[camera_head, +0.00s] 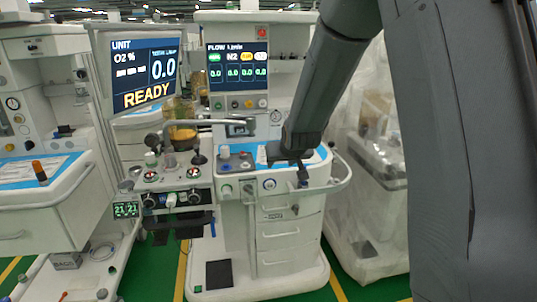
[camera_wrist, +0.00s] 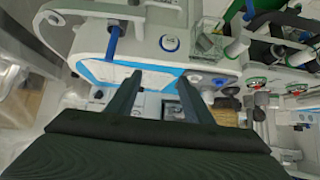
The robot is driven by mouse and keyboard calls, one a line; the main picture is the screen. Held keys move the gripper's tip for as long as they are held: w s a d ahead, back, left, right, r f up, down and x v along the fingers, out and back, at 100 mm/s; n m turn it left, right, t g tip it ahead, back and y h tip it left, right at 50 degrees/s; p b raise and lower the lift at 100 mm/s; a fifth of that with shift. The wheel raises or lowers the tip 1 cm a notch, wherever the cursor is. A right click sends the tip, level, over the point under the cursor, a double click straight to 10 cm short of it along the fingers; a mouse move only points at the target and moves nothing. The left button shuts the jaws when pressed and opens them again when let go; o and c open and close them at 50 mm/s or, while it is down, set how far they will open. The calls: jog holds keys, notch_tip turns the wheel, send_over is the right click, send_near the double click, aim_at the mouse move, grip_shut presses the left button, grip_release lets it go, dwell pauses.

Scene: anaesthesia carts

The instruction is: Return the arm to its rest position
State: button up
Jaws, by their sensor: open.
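My arm (camera_head: 318,85) reaches down from the upper right in the head view, over the middle anaesthesia cart. My gripper (camera_head: 287,160) is at its lower end, just above the cart's blue-edged worktop (camera_head: 322,157). In the wrist view, the two dark fingers of my gripper (camera_wrist: 160,78) stand apart with nothing held between them. The white and blue worktop (camera_wrist: 98,71) lies beyond the fingertips. I cannot tell whether the fingers touch it.
The cart carries a READY screen (camera_head: 146,70) and a flow screen (camera_head: 238,65). Knobs and vaporizer parts (camera_head: 172,160) stand left of my gripper. Another cart (camera_head: 45,205) is at the left. A plastic-covered unit (camera_head: 372,180) is close on the right.

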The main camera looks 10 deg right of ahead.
jog(key=s+f+g, duration=0.2)
jog(key=s+g, duration=0.2)
jog(key=s, duration=1.3)
jog(key=s+f+g, duration=0.2)
jog(key=s+g, duration=0.3)
jog(key=s, duration=1.3)
jog(key=shift+s+f, duration=0.2)
jog(key=shift+s, duration=0.15)
